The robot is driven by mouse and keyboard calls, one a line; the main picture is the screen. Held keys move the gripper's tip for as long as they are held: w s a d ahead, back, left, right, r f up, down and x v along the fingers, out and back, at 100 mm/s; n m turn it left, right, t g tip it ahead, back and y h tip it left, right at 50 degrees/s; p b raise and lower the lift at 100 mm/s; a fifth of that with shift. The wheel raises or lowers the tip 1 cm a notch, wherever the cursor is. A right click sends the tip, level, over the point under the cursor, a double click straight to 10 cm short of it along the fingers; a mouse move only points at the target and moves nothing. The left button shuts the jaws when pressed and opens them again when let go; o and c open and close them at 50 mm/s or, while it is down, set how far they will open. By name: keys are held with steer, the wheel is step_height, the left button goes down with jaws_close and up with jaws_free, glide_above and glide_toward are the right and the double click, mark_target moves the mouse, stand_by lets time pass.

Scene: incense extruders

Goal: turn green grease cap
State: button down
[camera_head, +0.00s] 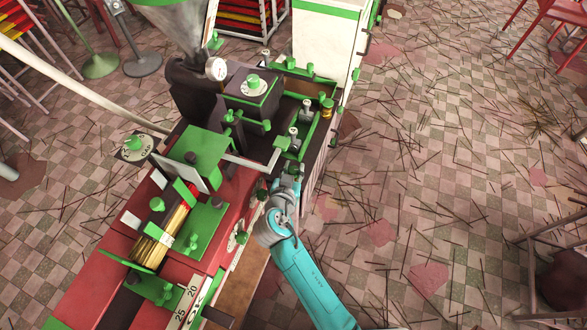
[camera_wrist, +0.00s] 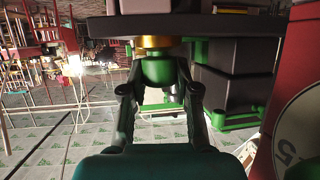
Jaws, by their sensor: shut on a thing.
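The green grease cap (camera_wrist: 158,70) sits below a brass collar (camera_wrist: 155,42) in the wrist view, under a dark machine part. My gripper (camera_wrist: 158,84) has one finger on each side of the cap and is shut on it. In the head view my gripper (camera_head: 290,187) is at the right side of the machine, beside its dark middle section. The cap in my gripper cannot be made out there, as my wrist and the machine crowd the spot.
The red, black and green extruder (camera_head: 228,190) fills the middle of the head view. A green knob on a white dial (camera_head: 240,240) is just left of my arm. A white cabinet (camera_head: 322,40) stands behind. Thin sticks litter the tiled floor (camera_head: 440,170) to the right, which is otherwise mostly open.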

steer(key=shift+f, duration=0.15)
steer(key=c, duration=0.8)
jaws_free()
steer(key=shift+c, duration=0.2)
steer(key=v, duration=1.2)
steer(key=shift+d, duration=0.1)
